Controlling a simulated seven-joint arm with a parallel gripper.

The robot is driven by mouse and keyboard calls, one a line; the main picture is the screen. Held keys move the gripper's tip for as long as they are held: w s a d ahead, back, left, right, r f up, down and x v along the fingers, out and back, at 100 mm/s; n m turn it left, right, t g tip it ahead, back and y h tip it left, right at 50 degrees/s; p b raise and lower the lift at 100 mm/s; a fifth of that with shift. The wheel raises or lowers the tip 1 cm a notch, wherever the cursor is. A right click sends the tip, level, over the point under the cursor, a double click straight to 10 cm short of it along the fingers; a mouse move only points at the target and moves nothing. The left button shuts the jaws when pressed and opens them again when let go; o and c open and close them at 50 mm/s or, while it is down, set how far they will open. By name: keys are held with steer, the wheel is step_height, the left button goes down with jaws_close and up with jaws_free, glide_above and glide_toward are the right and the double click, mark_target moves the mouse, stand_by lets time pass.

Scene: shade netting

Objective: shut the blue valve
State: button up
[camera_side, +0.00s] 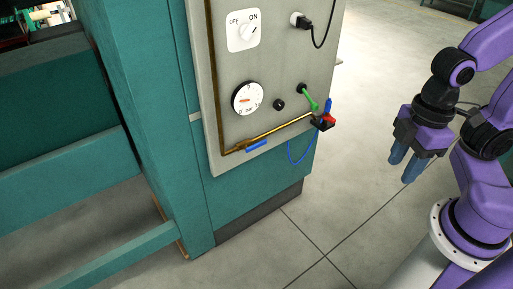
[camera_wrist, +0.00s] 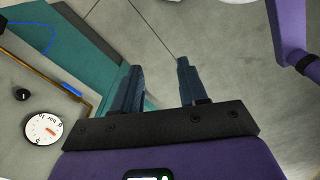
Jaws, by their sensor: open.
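The blue valve handle (camera_side: 257,146) sits low on the panel, on the brass pipe (camera_side: 278,130). It lies roughly along the pipe, close to its lower left end. In the wrist view the blue handle (camera_wrist: 71,89) shows at the left, also in line with the pipe. My gripper (camera_side: 404,164) is open and empty, to the right of the panel and well clear of the valve. In the wrist view its two fingers (camera_wrist: 159,68) are apart, with only floor and part of the teal cabinet behind them.
The grey panel (camera_side: 222,165) is on a teal cabinet (camera_side: 165,130). It carries a gauge (camera_side: 247,98), an ON/OFF switch (camera_side: 243,30), a black knob (camera_side: 279,104), a green lever (camera_side: 309,98) and a red-and-black fitting (camera_side: 324,121). A blue cord (camera_side: 291,158) hangs below. Open floor lies right.

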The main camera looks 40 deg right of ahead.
steer(key=c, duration=0.5)
steer(key=shift+w+a, duration=0.2)
jaws_close()
steer(key=w+a+f+m+t, duration=0.1)
steer(key=w+a+f+m, duration=0.2)
steer(key=w, duration=1)
steer(key=w+a+f+m, duration=0.1)
steer(key=w+a+m, duration=0.3)
steer(key=w, duration=0.8)
steer(key=w+d+f+m+t, duration=0.1)
steer(key=w+d+f, duration=0.4)
steer(key=w, duration=0.5)
steer(key=w+d+f+m+t, duration=0.1)
steer(key=w+d+f+m, duration=0.3)
steer(key=w, duration=0.7)
step_height(320, 180, down, 2)
steer(key=shift+d+f+m, duration=0.15)
steer(key=shift+d+m, duration=0.15)
steer(key=shift+d, duration=0.8)
